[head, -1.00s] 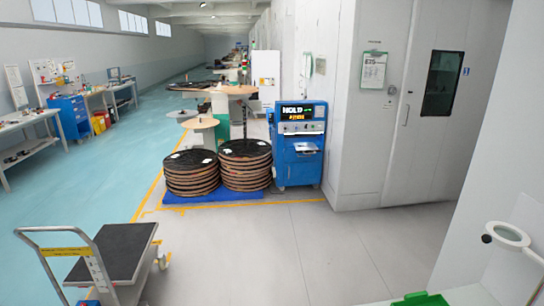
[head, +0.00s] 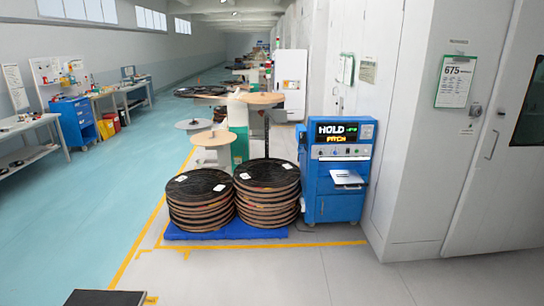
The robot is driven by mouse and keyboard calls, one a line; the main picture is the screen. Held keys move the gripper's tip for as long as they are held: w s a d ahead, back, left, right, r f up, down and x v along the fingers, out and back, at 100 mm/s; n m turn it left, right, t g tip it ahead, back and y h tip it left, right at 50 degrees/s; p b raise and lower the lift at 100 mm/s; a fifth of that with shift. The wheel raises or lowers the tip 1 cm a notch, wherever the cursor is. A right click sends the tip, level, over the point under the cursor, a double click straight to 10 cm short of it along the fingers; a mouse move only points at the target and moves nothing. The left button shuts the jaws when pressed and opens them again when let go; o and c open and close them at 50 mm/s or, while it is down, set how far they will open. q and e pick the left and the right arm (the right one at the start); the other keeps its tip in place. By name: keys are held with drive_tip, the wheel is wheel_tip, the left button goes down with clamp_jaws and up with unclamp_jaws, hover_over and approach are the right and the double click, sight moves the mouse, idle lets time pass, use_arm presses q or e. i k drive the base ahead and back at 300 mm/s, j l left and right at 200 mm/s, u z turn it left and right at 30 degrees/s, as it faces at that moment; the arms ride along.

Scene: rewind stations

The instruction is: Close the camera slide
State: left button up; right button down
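Neither of my grippers is in the head view. I cannot pick out a camera slide for certain. A blue cabinet (head: 331,207) stands beside the reel stacks, with a control unit (head: 342,137) on its upper part. The unit's display reads "HOLD" and "PITCH". A pale flat plate (head: 347,178) sticks out of the cabinet's front below the unit; I cannot tell whether it is the slide. Behind the stacks is a rewind station with a tan round disc (head: 262,98) on top. Its details are too small to make out.
Two stacks of dark reels, left (head: 200,212) and right (head: 267,200), sit on a blue pallet (head: 240,231) inside yellow floor lines. A dark trolley deck (head: 104,298) shows at the bottom left. White cabinets (head: 425,150) wall the right. Grey floor in front is clear.

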sight(345, 178)
drive_tip(key=i, duration=2.35)
drive_tip(key=i+j+z, duration=0.15)
drive_tip(key=i+z, duration=0.3)
drive_tip(key=i, duration=0.25)
drive_tip(key=i+j+z, duration=0.45)
drive_tip(key=i, duration=0.25)
drive_tip(key=i+j+z, duration=0.45)
drive_tip(key=i+j, duration=0.15)
